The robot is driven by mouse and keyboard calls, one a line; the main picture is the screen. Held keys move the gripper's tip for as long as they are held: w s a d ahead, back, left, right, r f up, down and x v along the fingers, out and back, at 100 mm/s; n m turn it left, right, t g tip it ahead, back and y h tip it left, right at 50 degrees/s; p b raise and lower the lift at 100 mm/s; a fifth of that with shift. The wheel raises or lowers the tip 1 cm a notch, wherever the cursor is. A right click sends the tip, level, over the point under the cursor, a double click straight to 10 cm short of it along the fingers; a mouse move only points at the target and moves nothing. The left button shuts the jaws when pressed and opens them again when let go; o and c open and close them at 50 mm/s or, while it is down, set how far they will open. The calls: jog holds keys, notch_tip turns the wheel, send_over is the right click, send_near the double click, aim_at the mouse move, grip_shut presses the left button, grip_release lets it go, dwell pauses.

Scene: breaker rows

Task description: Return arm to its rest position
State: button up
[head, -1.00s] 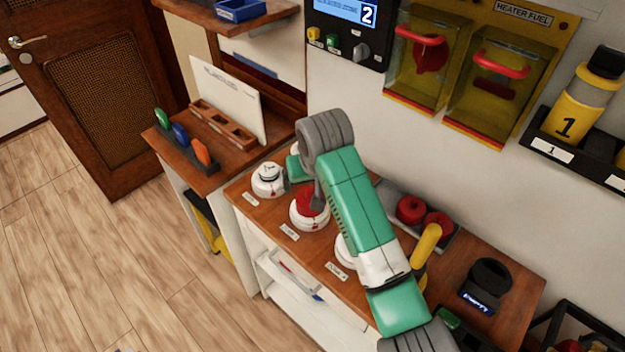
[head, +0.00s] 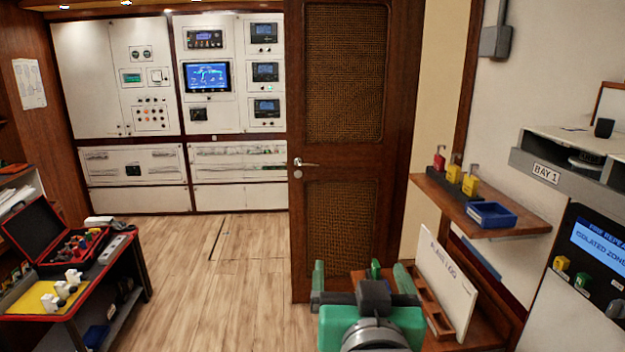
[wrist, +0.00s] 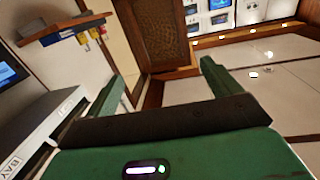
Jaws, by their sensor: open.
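My gripper (head: 359,280) is at the bottom of the head view, with its two green fingers spread apart and nothing between them. It is in the air in front of the brown door (head: 343,150) and to the left of the white log board (head: 447,285). In the wrist view my gripper (wrist: 165,85) also shows open and empty, with the door and the ceiling lights beyond it.
A wall shelf (head: 480,205) with padlocks and a blue bin (head: 491,215) is at right. A panel with a screen (head: 600,245) stands at far right. A cart with an open red case (head: 65,245) is at left. The wooden floor (head: 225,270) between is clear.

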jog(key=s+a+r+t+p, duration=0.1)
jog(key=s+a+r+t, duration=0.2)
jog(key=s+r, duration=0.5)
jog(key=s+a+r+t+y+p, duration=0.1)
jog(key=s+a+r+t, duration=0.3)
jog(key=s+r, duration=0.5)
jog(key=shift+s+a+n, duration=0.2)
jog(key=shift+s+n, duration=0.2)
jog(key=shift+s, duration=0.05)
